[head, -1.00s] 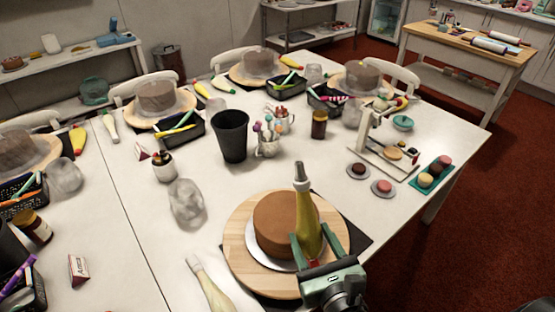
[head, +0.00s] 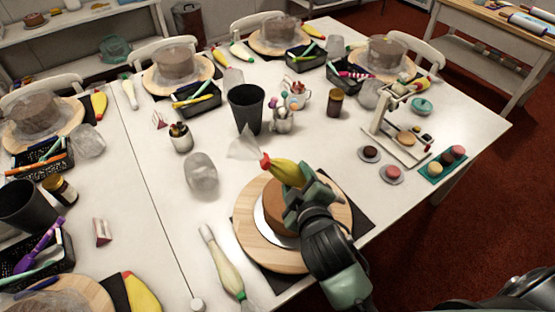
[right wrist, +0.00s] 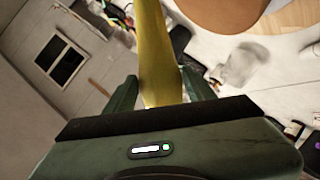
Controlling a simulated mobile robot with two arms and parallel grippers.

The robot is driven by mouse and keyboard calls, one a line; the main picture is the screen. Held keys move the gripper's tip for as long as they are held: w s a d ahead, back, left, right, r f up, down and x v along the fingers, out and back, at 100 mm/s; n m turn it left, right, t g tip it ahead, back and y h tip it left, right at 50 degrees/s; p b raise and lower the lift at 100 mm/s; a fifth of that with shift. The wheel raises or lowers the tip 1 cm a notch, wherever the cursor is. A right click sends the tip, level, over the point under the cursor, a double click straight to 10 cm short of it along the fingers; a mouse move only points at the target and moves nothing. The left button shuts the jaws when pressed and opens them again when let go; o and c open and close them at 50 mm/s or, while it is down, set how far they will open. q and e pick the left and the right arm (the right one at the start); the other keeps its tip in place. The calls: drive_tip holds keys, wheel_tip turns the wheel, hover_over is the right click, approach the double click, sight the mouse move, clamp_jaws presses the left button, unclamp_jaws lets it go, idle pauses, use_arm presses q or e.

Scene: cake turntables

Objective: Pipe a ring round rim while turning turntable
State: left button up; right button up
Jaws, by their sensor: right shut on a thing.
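The brown cake (head: 276,214) sits on a white board on the round wooden turntable (head: 252,240) at the table's front. My right gripper (head: 303,187) is shut on the yellow piping bag (head: 287,173), above the cake's right part. The bag lies tilted, its red tie and clear flared tail pointing left; its narrow nozzle end is hidden by the gripper. In the right wrist view the bag (right wrist: 158,55) stands between the two fingers, with the cake (right wrist: 225,10) at the top. Whether the bag touches the cake cannot be told. My left gripper is out of view.
Another piping bag (head: 224,265) lies left of the turntable. A small stand (head: 393,130) and macarons are at the right. Table left of the turntable is partly free.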

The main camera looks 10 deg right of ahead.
sight(277, 177)
drive_tip(key=w+a+r+m+p, duration=0.1)
drive_tip(key=w+a+r+m+t+h+p, duration=0.1)
drive_tip(key=a+m, duration=0.1)
drive_tip(key=shift+w+r+h, duration=0.15)
drive_tip(key=shift+w+h, duration=0.1)
drive_tip(key=shift+h, duration=0.05)
drive_tip(key=shift+w+a+r+m+h, duration=0.15)
drive_tip(key=shift+w+a+m+h, duration=0.2)
drive_tip(key=shift+a+m, duration=0.15)
drive_tip(key=shift+f+b, duration=0.75)
drive_tip(key=shift+f, duration=0.2)
use_arm(q)
drive_tip(key=b, duration=0.1)
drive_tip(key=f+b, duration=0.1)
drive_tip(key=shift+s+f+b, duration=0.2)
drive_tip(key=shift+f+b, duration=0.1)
drive_tip(key=shift+b, duration=0.05)
use_arm(e)
wheel_tip(277, 177, down, 3)
drive_tip(key=shift+f, duration=0.1)
